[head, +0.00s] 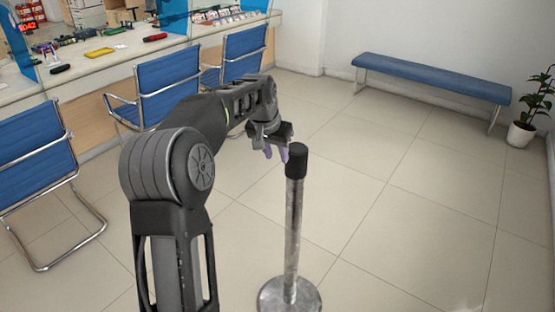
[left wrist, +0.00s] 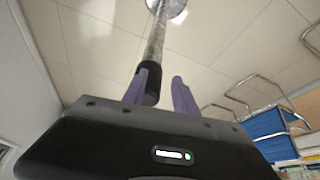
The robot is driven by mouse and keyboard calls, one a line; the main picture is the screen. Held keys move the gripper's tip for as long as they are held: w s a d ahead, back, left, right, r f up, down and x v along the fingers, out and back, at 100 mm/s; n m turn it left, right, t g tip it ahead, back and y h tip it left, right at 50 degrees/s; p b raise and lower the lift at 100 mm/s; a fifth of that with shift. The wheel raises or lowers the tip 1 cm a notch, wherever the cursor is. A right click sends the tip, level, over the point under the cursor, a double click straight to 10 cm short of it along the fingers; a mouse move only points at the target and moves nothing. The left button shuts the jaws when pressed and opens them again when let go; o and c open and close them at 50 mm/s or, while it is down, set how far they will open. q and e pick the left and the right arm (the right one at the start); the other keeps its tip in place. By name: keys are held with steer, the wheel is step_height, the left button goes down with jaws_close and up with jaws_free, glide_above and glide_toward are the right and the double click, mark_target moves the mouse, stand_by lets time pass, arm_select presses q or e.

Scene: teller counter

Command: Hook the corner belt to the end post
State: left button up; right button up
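A metal stanchion post (head: 294,220) with a black top (head: 297,160) and a round base (head: 290,297) stands upright on the floor. My left gripper (head: 277,151) is just left of the post's top in the head view. In the left wrist view its purple fingers (left wrist: 163,92) are apart, with nothing seen held between them. There the post (left wrist: 156,45) runs up behind the left finger, and its black top (left wrist: 152,97) shows beside that finger; I cannot tell whether they touch. No belt can be made out in either view. My right gripper is not in view.
Blue chairs (head: 168,88) stand along the teller counter (head: 118,48) at the left. A blue bench (head: 432,78) is against the back wall, with a potted plant (head: 522,132) at its right. The tiled floor right of the post is clear.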

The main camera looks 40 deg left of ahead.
arm_select(q)
steer(key=v, duration=0.4)
steer(key=shift+s+r, duration=0.1)
steer(key=shift+r, duration=0.2)
steer(key=shift+d, duration=0.1)
steer(key=d+f+m+g+h, duration=0.1)
steer(key=d+f, duration=0.8)
steer(key=f, duration=0.5)
steer(key=d+f+h, duration=0.2)
steer(key=d+f, duration=0.8)
steer(key=f, duration=0.3)
steer(key=s+d+f+g+h, duration=0.2)
steer(key=s+d+f, duration=1.3)
steer(key=s, duration=0.3)
steer(key=s+d+f, duration=0.1)
steer(key=s+d, duration=0.4)
steer(key=s, duration=0.6)
steer(key=shift+d+f+g, duration=0.3)
steer(key=shift+f+g, duration=0.05)
steer(key=shift+g, duration=0.05)
